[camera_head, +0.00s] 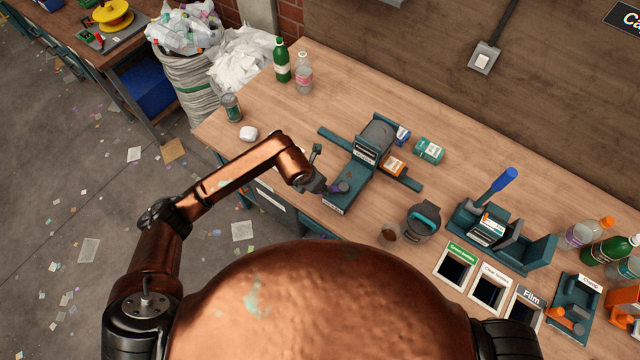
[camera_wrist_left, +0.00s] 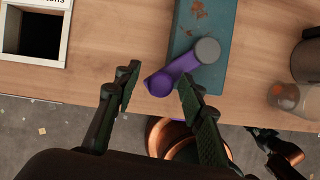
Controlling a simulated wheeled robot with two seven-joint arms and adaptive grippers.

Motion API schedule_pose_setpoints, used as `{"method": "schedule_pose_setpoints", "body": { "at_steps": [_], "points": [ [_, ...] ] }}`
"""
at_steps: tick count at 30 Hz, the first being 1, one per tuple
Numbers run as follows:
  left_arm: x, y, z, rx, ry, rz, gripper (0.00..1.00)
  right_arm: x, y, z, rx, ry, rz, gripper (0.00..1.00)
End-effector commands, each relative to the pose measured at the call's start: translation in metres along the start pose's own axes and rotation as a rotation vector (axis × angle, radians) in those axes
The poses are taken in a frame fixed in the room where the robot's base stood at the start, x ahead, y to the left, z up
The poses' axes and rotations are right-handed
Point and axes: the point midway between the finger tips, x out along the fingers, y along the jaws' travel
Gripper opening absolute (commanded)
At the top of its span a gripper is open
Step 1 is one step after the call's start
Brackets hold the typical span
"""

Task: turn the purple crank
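The purple crank (camera_head: 341,187) is at the front end of a teal belt device (camera_head: 352,172) on the wooden bench. In the left wrist view, the crank (camera_wrist_left: 182,70) is a purple arm with a grey round cap at one end and a rounded purple end at the other. My left gripper (camera_head: 322,185) is right at the crank in the head view. In the wrist view, my left gripper's fingers (camera_wrist_left: 157,84) are spread, with the purple end between the tips. A gap shows on the left; contact on the right is unclear. My right gripper is not in view.
A teal rail (camera_head: 340,138) extends beside the device, with small boxes (camera_head: 428,150) behind it. A dark round container with a teal handle (camera_head: 424,217) and a cup (camera_head: 389,233) stand to the right. A white-framed opening (camera_wrist_left: 62,30) shows in the wrist view.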

Motion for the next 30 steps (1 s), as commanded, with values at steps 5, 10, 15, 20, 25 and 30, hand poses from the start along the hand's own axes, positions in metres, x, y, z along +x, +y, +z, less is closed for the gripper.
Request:
{"method": "schedule_pose_setpoints", "body": {
  "at_steps": [5,10,15,20,25,30],
  "points": [
    [-0.004,0.001,0.001,0.0,-0.003,0.002,0.37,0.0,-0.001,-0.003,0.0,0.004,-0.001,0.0],
    [-0.026,0.002,0.001,0.001,-0.004,0.003,0.37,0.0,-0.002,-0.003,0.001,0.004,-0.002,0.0],
    [-0.063,0.002,0.001,0.002,-0.005,0.004,0.37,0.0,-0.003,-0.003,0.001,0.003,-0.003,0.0],
    [-0.093,0.001,0.0,0.002,-0.004,0.003,0.37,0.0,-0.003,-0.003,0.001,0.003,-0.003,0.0],
    [-0.114,0.001,0.0,0.0,-0.002,0.002,0.37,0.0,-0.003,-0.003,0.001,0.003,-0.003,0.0],
    [-0.121,0.0,-0.001,0.0,0.0,0.001,0.37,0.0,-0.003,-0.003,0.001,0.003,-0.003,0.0]
  ]
}}
